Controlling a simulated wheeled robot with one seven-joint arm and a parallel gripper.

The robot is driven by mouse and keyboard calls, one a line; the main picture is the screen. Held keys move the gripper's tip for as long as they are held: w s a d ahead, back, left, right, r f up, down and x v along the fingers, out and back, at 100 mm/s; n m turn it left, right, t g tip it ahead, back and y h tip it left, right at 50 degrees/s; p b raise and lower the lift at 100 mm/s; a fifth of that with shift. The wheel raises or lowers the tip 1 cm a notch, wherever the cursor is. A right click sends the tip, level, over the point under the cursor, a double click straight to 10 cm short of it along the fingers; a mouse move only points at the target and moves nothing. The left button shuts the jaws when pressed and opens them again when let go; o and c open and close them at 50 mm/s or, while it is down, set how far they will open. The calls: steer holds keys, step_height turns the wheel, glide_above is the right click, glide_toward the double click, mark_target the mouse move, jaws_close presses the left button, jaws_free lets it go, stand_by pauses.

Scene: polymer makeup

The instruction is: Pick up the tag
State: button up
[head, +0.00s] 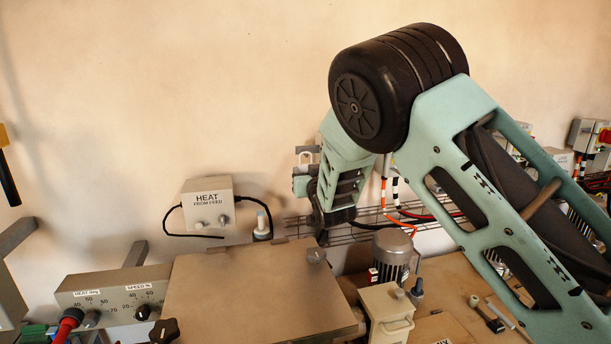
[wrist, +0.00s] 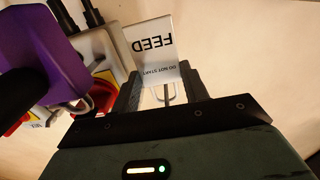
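The white tag (wrist: 153,48) shows in the wrist view with its face toward the camera. It reads FEED and DO NOT START, upside down. A thin wire loop hangs from its near edge toward my palm. My gripper (wrist: 160,76) has its two dark fingers apart, one on each side of the tag's near end. I see no clear grip on the tag, and whether the fingers touch its edges is hard to tell. In the head view my gripper (head: 303,170) is close to the wall, where the tag cannot be made out clearly.
A purple body (wrist: 38,52) and a red and yellow switch (wrist: 104,92) crowd the left of the wrist view. Below my arm stand a HEAT box (head: 208,203), a wire cable tray (head: 290,229), a motor (head: 392,252) and a large flat-topped unit (head: 255,295).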

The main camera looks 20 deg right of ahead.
steer(key=shift+r, duration=0.15)
steer(key=shift+r+b, duration=0.5)
steer(key=shift+b, duration=0.5)
steer(key=s+b, duration=0.7)
steer(key=s, duration=1.1)
steer(key=shift+s+r, duration=0.1)
